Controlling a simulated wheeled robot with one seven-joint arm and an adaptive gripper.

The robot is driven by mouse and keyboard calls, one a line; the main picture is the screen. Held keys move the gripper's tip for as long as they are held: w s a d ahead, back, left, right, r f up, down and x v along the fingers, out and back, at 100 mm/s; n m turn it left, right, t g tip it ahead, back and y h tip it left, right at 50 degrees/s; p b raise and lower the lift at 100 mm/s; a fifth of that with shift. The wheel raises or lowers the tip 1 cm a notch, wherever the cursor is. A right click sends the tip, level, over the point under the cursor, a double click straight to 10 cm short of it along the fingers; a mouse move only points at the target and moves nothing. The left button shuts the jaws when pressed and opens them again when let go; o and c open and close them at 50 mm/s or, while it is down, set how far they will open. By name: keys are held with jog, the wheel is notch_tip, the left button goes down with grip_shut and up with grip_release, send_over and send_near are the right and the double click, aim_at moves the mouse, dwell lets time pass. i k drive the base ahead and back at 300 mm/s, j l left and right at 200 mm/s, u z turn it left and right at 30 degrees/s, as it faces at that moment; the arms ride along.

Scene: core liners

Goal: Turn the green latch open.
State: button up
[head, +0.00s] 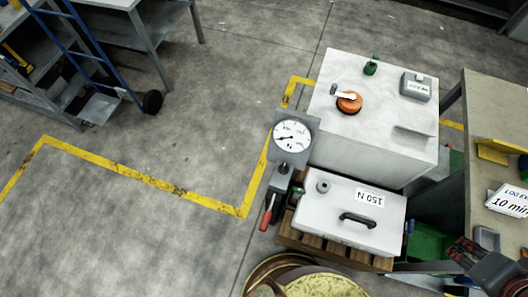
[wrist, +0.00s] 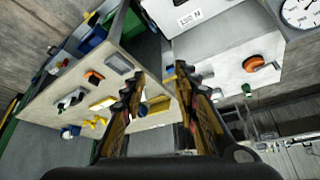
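A small green latch-like fitting (head: 371,66) stands on the far edge of the white cabinet top (head: 345,72), beyond an orange knob (head: 349,102) with a pale handle. It also seems to show as a small green piece in the wrist view (wrist: 246,89). Another small green piece (head: 299,191) sits at the left side of the white box marked 150 N (head: 335,220). I cannot tell how either is turned. My gripper (head: 460,250) is at the lower right of the head view, away from both. In the wrist view its fingers (wrist: 160,76) are apart with nothing between them.
A dial gauge (head: 291,136) with a red-handled lever (head: 267,215) stands left of the white box. A grey device (head: 416,86) is on the cabinet top. A workbench (head: 485,115) with several items is at right. A yellow round container (head: 300,285) is in front.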

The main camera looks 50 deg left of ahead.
aim_at(302, 191)
jog(key=k+j+u, duration=0.1)
jog(key=u, duration=1.45)
jog(key=l+u, duration=0.15)
jog(key=u, duration=0.5)
